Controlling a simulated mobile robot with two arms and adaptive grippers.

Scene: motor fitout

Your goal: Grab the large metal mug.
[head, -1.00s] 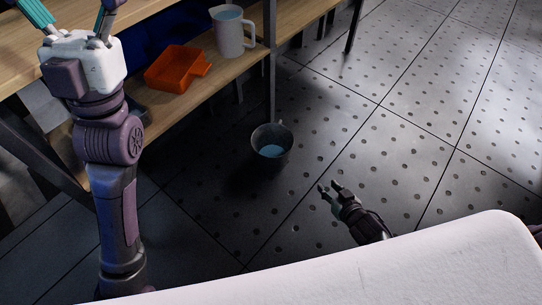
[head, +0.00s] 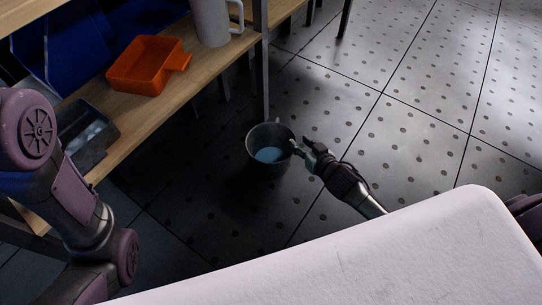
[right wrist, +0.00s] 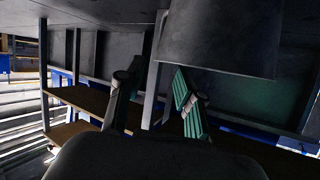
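The large metal mug (head: 262,140), dark grey with a pale blue patch inside, stands upright on the floor near a shelf post in the head view. My right gripper (head: 298,148) is at its right side, close to the rim; I cannot tell whether it touches. In the right wrist view the fingers of my right gripper (right wrist: 158,92) are spread apart. The dark wall of the mug (right wrist: 220,40) fills the upper right there, beyond the green-padded finger. The mug's handle is hard to make out. My left gripper is out of view; only part of my left arm shows.
A wooden shelf (head: 110,150) at the left holds an orange tray (head: 150,65), a white jug (head: 212,20) and a dark clear-looking bin (head: 88,135). A metal shelf post (head: 264,75) stands just behind the mug. The dotted floor (head: 410,110) at the right is clear.

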